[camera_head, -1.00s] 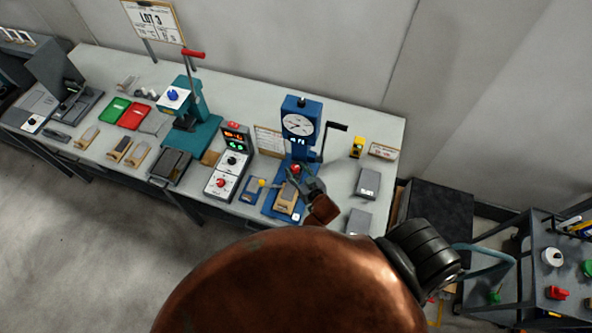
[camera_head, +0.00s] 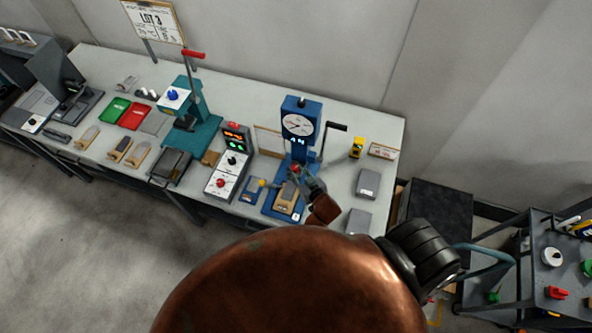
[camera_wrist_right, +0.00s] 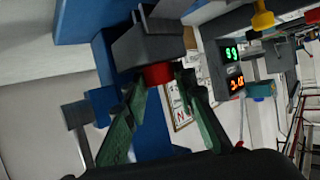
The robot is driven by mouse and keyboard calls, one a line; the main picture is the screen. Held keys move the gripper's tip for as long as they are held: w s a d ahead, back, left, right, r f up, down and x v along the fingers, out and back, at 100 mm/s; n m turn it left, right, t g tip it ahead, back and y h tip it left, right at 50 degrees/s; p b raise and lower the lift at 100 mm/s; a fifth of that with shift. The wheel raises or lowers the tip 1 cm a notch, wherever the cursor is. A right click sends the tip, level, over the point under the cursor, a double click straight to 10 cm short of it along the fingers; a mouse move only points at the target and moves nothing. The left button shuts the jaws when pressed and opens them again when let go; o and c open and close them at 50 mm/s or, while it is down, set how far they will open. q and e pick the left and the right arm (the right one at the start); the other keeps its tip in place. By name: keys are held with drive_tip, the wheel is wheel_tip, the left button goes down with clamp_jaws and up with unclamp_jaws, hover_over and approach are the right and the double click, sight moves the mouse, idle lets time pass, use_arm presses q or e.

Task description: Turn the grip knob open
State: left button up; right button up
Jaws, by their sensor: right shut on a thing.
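The grip knob is a small red knob (camera_head: 296,167) on the front of the blue tester (camera_head: 300,120), which has a round dial and stands at the right part of the bench. My right gripper (camera_head: 295,172) reaches it from the front right. In the right wrist view the red knob (camera_wrist_right: 158,74) sits between the tips of the green fingers, below a dark grey block (camera_wrist_right: 148,45). My right gripper (camera_wrist_right: 161,80) is shut on it. The fingers hide part of the knob, and its turn angle cannot be read. My left gripper is not in view.
A wooden-looking block (camera_head: 287,196) lies on the tester's blue base below my gripper. A black crank handle (camera_head: 336,127) sticks out right of the tester. A control box (camera_head: 228,165) with lit displays stands to its left. Grey blocks (camera_head: 368,183) lie to the right.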

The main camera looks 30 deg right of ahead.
drive_tip(key=shift+d+r+n+y+p, duration=0.1)
drive_tip(key=shift+d+n+y+p, duration=0.15)
drive_tip(key=shift+n+y+p, duration=0.85)
drive_tip(key=shift+d+n+y+p, duration=0.1)
drive_tip(key=shift+n+y+p, duration=0.2)
drive_tip(key=shift+y, duration=0.2)
drive_tip(key=shift+d+n+g+y, duration=0.1)
drive_tip(key=shift+n+g+y, duration=0.2)
drive_tip(key=shift+n+y, duration=0.5)
drive_tip(key=shift+w+d+f+n+g+y+b, duration=0.15)
drive_tip(key=shift+n+g+y+b, duration=0.1)
drive_tip(key=shift+n+y, duration=0.3)
drive_tip(key=shift+s+f+n+g+y+b, duration=0.1)
drive_tip(key=shift+n+g+y+b, duration=0.15)
drive_tip(key=shift+n+y, duration=0.25)
drive_tip(key=shift+w+n+g+y+b, duration=0.1)
drive_tip(key=shift+n+g+y+b, duration=0.7)
drive_tip(key=shift+n+y+b, duration=0.45)
drive_tip(key=shift+r, duration=0.1)
drive_tip(key=o, duration=1.1)
drive_tip(key=shift+o, duration=0.3)
